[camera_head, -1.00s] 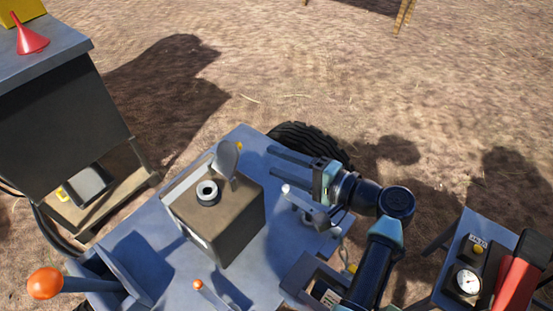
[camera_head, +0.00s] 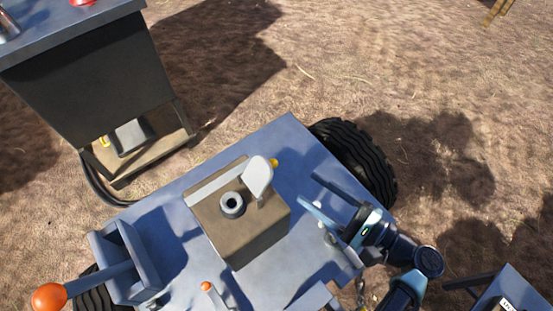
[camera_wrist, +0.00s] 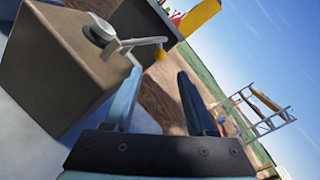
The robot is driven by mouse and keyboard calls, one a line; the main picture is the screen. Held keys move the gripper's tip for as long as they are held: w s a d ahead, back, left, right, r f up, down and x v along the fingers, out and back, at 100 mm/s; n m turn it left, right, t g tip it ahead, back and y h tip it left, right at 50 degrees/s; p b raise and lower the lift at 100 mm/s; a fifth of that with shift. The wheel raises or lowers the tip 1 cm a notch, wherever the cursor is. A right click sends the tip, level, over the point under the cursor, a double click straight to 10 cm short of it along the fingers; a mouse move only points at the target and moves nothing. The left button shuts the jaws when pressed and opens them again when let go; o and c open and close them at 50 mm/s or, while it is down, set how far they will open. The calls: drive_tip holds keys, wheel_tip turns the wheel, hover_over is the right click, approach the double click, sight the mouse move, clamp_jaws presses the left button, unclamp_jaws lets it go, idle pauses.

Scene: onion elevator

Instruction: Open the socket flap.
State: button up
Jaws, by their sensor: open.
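A brown box (camera_head: 240,228) stands on the blue-grey deck. On its top is a round socket (camera_head: 232,204) with a dark hole, uncovered. The grey flap (camera_head: 258,177) stands raised beside the socket, on the side toward my gripper. In the wrist view the flap (camera_wrist: 128,43) shows nearly edge-on, extending from beside the socket (camera_wrist: 102,31), with a yellow knob (camera_wrist: 160,54) at its far end. My gripper (camera_head: 308,190) is open and empty, to the right of the box and apart from the flap. Its two fingers (camera_wrist: 157,73) point past the box in the wrist view.
The deck (camera_head: 290,140) has a lever with an orange ball (camera_head: 49,297) at the left and a smaller orange-tipped lever (camera_head: 207,287) in front of the box. A dark cabinet (camera_head: 95,70) stands at upper left. A wheel (camera_head: 358,160) lies beyond the deck's edge.

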sight(264, 173)
drive_tip(key=x, duration=0.9)
drive_tip(key=shift+w+a, duration=0.2)
drive_tip(key=shift+w, duration=0.05)
drive_tip(key=shift+c, duration=0.3)
clamp_jaws()
idle(0.6)
